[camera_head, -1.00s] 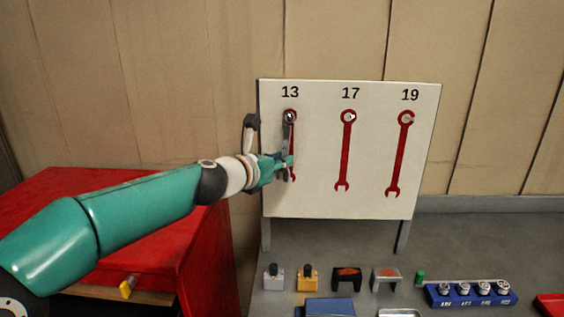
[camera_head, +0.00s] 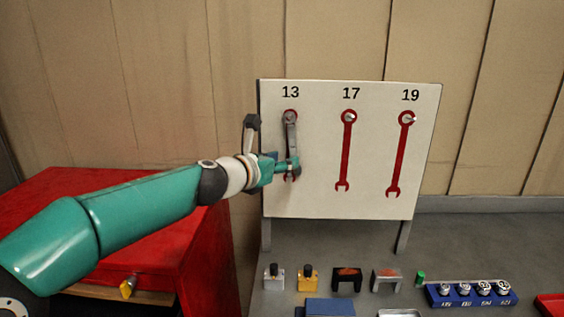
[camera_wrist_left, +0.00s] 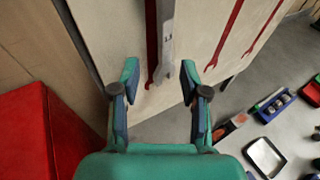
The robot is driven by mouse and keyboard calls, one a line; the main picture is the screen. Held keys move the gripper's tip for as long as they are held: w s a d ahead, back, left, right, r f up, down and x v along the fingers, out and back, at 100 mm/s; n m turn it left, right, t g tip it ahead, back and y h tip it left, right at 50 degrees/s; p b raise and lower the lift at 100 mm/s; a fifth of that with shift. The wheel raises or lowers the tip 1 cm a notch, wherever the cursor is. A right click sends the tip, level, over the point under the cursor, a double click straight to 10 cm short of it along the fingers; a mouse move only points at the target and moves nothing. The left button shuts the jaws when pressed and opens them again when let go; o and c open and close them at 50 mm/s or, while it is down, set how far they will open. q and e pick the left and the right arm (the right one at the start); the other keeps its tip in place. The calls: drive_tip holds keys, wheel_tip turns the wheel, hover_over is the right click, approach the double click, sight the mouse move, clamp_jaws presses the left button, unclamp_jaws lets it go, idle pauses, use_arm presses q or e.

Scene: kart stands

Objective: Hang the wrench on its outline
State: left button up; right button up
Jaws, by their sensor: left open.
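A grey wrench (camera_head: 290,133) hangs upright over the red outline under the number 13 on the white board (camera_head: 320,195). Its upper ring is at the peg there, and a little red shows around it. In the left wrist view the wrench (camera_wrist_left: 166,40) lies along the red outline, its lower end between my spread fingers. My left gripper (camera_head: 290,166) is open at the lower part of the wrench; it also shows in the left wrist view (camera_wrist_left: 160,84). The red outlines under 17 (camera_head: 346,155) and 19 (camera_head: 401,155) are bare. My right gripper is not in view.
A red cabinet (camera_head: 110,220) stands at the left. On the grey bench below the board are several small blocks, a blue socket rack (camera_head: 470,296), a green cylinder (camera_head: 421,277) and a red tray (camera_head: 551,304) at the right edge.

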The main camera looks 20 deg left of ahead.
use_arm(q)
drive_tip(key=shift+s, duration=0.1)
drive_tip(key=v, duration=1.1)
drive_tip(key=shift+s, duration=0.35)
